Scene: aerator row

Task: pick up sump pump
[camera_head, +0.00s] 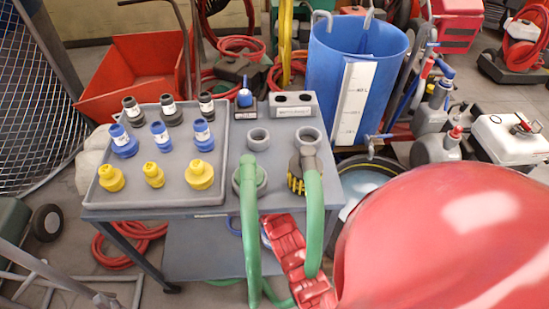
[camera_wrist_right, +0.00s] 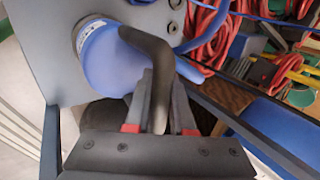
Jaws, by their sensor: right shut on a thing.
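A blue, rounded sump pump (camera_wrist_right: 112,62) with a bent dark handle (camera_wrist_right: 152,45) is in the right wrist view, left of centre, against a flat grey surface. My right gripper (camera_wrist_right: 160,122), with red patches on its fingers, is shut on the lower end of the handle. I cannot tell whether the pump rests on the grey surface or is clear of it. I cannot make out the pump or my right gripper in the head view. My left gripper is in neither view.
A grey cart (camera_head: 240,210) bears a tray (camera_head: 215,168) of several yellow, blue and black fittings. Green hoses (camera_head: 249,235) hang over its front. A blue barrel (camera_head: 325,60) stands behind. A large red rounded body (camera_head: 450,240) blocks the lower right.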

